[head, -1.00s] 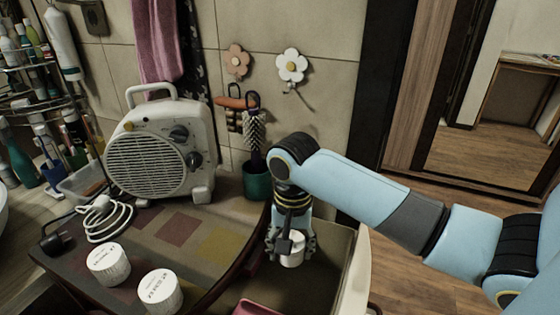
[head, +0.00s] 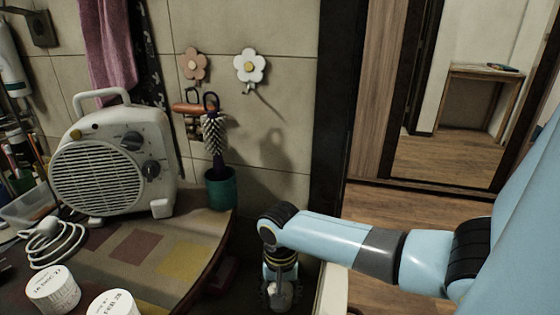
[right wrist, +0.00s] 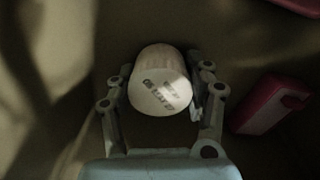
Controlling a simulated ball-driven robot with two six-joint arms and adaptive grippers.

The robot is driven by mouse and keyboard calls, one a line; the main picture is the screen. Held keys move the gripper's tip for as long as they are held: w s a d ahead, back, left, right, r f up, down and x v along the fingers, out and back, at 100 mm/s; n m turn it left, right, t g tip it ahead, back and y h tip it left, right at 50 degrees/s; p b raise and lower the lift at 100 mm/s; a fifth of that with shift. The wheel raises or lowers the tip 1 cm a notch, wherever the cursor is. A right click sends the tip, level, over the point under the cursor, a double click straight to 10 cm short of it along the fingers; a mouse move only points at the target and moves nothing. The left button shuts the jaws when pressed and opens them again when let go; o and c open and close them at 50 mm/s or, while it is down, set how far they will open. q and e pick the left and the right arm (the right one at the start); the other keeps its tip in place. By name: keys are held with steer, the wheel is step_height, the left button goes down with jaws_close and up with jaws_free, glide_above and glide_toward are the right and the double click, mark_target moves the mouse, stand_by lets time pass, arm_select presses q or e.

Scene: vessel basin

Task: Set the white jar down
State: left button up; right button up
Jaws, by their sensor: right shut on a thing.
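The white jar (right wrist: 158,78) is between the fingers of my right gripper (right wrist: 161,88), with its printed lid facing the right wrist camera. My right gripper (head: 279,290) is shut on it and points down inside the basin to the right of the table. In the head view the jar (head: 282,297) shows only as a small pale patch at the fingers. The basin's pale rim (head: 333,289) is right of the gripper. I cannot tell whether the jar touches the basin's floor. My left gripper is not in view.
Two similar white jars, one at the left (head: 53,289) and one at the bottom edge (head: 112,304), stand on the table beside a heater (head: 105,165). A green cup (head: 221,188) holds a brush. A pink bottle-like thing (right wrist: 263,105) lies right of the gripper in the basin.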

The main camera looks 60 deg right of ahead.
steer(key=o, duration=1.2)
step_height(320, 180, up, 12)
steer(key=shift+r+p, duration=0.1)
steer(key=shift+p, duration=0.9)
